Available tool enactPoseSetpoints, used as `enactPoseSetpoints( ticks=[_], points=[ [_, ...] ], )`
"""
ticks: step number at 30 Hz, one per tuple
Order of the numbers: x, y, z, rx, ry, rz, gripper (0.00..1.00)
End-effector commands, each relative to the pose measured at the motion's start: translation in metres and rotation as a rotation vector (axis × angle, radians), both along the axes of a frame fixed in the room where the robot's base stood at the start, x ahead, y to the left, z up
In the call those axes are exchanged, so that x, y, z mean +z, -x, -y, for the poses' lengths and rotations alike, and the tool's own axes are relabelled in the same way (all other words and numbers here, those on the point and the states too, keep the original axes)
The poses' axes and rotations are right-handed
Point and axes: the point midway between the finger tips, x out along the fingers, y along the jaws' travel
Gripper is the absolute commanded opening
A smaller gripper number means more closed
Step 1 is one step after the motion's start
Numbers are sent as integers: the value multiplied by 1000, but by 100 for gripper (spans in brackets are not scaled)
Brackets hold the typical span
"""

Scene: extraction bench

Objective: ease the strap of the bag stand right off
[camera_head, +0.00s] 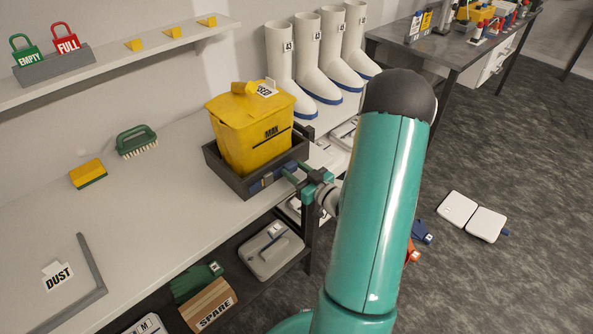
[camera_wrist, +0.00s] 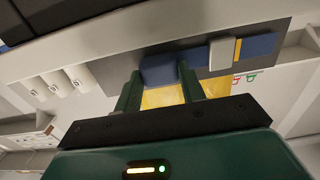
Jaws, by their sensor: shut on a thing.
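A yellow bin (camera_head: 250,135) marked MAX, with a USED tag on top, sits in a dark grey stand (camera_head: 228,178) at the bench edge. A blue strap (camera_head: 264,182) runs along the stand's front. In the wrist view the strap (camera_wrist: 258,47) shows a grey buckle (camera_wrist: 222,53) and a yellow stripe. My gripper (camera_head: 303,182) is at the stand's front right corner. In the wrist view my gripper (camera_wrist: 160,82) has its fingers on either side of a blue strap end (camera_wrist: 160,69), shut on it. The contact itself is partly hidden.
A green brush (camera_head: 136,141) and a yellow sponge (camera_head: 88,174) lie left on the bench. White boots (camera_head: 318,65) stand behind the bin. A shelf below holds a grey tray (camera_head: 268,250) and a SPARE box (camera_head: 210,307).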

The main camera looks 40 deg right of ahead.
Motion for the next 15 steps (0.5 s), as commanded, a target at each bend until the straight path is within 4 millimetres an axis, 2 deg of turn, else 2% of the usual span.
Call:
enactPoseSetpoints(
  ticks=[1,2,4,5,15],
  points=[
    [-1,0,0,0,-1,-1,0],
    [-1,0,0,0,-1,-1,46],
    [0,0,1,0,-1,-1,59],
    [0,0,1,0,0,-1,62],
    [0,4,2,-1,0,-1,62]
  ],
)
